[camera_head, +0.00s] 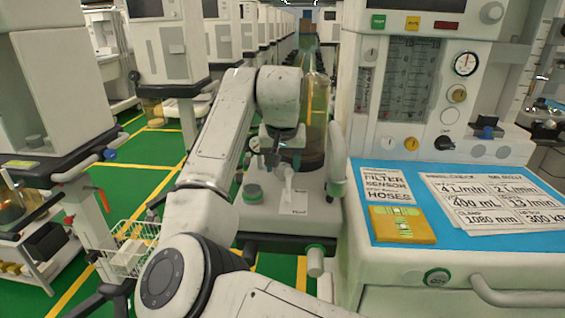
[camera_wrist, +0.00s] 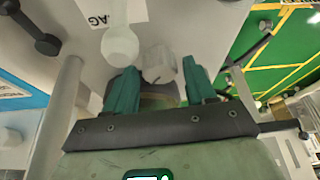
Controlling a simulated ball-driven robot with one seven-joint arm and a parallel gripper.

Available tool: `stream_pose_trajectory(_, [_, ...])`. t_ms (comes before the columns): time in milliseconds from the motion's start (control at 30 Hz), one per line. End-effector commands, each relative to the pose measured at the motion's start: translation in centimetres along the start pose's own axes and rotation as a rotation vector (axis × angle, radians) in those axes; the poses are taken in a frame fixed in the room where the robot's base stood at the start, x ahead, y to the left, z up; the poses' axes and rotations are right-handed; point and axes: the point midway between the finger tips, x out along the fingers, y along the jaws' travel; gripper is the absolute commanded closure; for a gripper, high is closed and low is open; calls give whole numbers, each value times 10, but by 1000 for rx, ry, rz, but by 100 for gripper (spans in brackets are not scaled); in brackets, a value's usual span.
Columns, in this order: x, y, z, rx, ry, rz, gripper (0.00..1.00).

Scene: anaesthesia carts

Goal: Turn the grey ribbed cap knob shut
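The grey ribbed cap knob (camera_wrist: 158,64) shows in the wrist view as a small pale grey faceted cap. It lies between the tips of my gripper (camera_wrist: 160,68), whose two teal fingers stand apart on either side of it. Small gaps seem to remain, and I see no clear contact. A white rounded lever or spout (camera_wrist: 120,45) is just left of the knob. In the head view my wrist hangs over the pale machine (camera_head: 275,212); I cannot make out the knob or the fingertips there.
A large glass bottle (camera_head: 314,115) stands behind my wrist. A pale post (camera_wrist: 62,110) rises left of my gripper in the wrist view. A blue-topped cart (camera_head: 475,243) with cards and a yellow pad stands at right.

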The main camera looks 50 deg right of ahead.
Motion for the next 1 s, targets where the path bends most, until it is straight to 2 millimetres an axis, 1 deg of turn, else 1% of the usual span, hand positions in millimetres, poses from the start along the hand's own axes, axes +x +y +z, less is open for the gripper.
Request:
stream_pose_trajectory(33, [0, 0, 0, 0, 0, 0, 50])
stream_pose_trajectory(67, [0, 0, 0, 0, 0, 0, 53])
stream_pose_trajectory(467, [0, 0, 0, 0, 0, 0, 91])
stream_pose_trajectory(767, [-3, 0, -1, 35, 0, 17, 91])
stream_pose_trajectory(1000, [-6, -1, -2, 159, -1, 72, 91])
